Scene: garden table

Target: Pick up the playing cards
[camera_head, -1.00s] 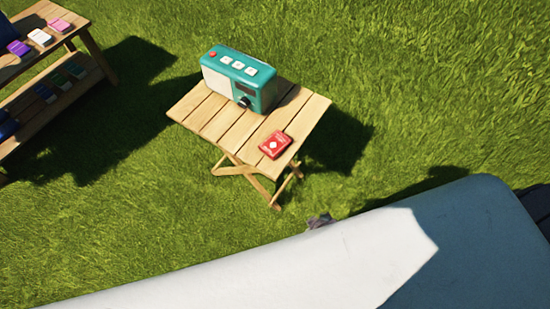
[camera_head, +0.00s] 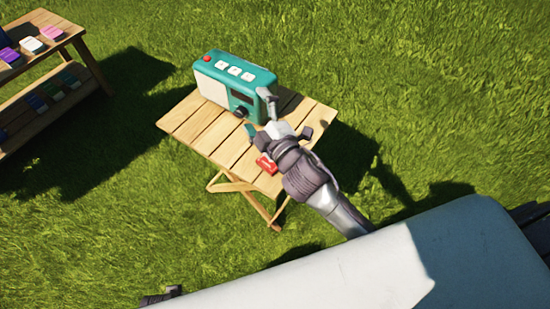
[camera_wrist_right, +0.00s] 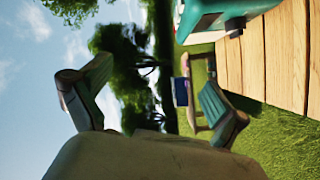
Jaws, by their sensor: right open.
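The red playing cards pack (camera_head: 265,164) lies on the small slatted wooden table (camera_head: 207,126) near its front right edge. My right gripper and wrist partly cover it in the head view. My right gripper (camera_head: 258,112) is open and empty, with its fingers over the table between the pack and the radio. The wrist view shows its two teal-padded fingers (camera_wrist_right: 152,103) spread wide; the cards do not show there. A small dark grey piece at the bottom left of the head view may be part of my left arm; its fingers cannot be made out.
A teal and white radio (camera_head: 234,85) stands at the back of the small table, close to my right fingers; it also shows in the wrist view (camera_wrist_right: 215,18). A wooden shelf table (camera_head: 50,45) with several small coloured boxes stands at the upper left. Open grass lies around.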

